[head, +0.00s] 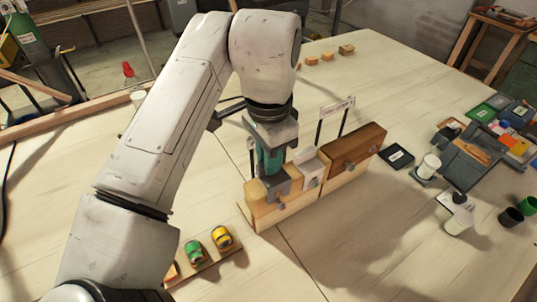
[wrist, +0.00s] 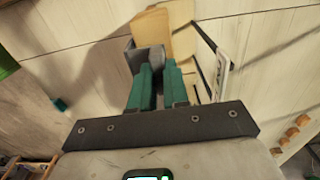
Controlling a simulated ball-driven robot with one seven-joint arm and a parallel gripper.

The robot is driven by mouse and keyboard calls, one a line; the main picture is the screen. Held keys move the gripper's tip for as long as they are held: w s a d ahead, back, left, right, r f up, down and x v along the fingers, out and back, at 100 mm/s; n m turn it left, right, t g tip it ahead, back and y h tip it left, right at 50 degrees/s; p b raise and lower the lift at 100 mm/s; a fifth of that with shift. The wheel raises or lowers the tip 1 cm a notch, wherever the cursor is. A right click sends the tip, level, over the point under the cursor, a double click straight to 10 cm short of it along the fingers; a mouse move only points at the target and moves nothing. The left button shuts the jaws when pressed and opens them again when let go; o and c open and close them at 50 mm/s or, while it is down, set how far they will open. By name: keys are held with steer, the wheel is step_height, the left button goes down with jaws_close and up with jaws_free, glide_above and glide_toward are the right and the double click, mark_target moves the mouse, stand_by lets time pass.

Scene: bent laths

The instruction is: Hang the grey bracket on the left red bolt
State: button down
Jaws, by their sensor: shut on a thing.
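My gripper (head: 270,172) points down, its teal fingers shut on the grey bracket (head: 279,188). The bracket is at the near left end of a row of upright wooden blocks, close against the light wooden block (head: 262,210). In the wrist view the teal fingers (wrist: 158,90) close on the bracket (wrist: 148,58), with light wood beside it. A small grey knob or bolt end (head: 281,205) shows just below the bracket. I cannot make out a red bolt, nor whether the bracket is around one. The fingers hide part of the bracket.
A pale grey-white piece (head: 308,165) sits on the row to the right, then a dark brown block (head: 358,147). Thin posts carry a label plate (head: 337,107) behind. Toy cars (head: 221,238) stand in front left. Cups and trays (head: 470,150) crowd the right.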

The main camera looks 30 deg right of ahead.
steer(key=shift+f+b, duration=0.6)
steer(key=shift+f, duration=0.7)
stand_by(0.4)
steer(key=c, duration=1)
jaws_free()
steer(key=shift+c, duration=0.2)
steer(key=shift+r, duration=0.1)
steer(key=shift+r+p, duration=3.15)
steer(key=shift+r, duration=0.35)
steer(key=shift+f, duration=0.1)
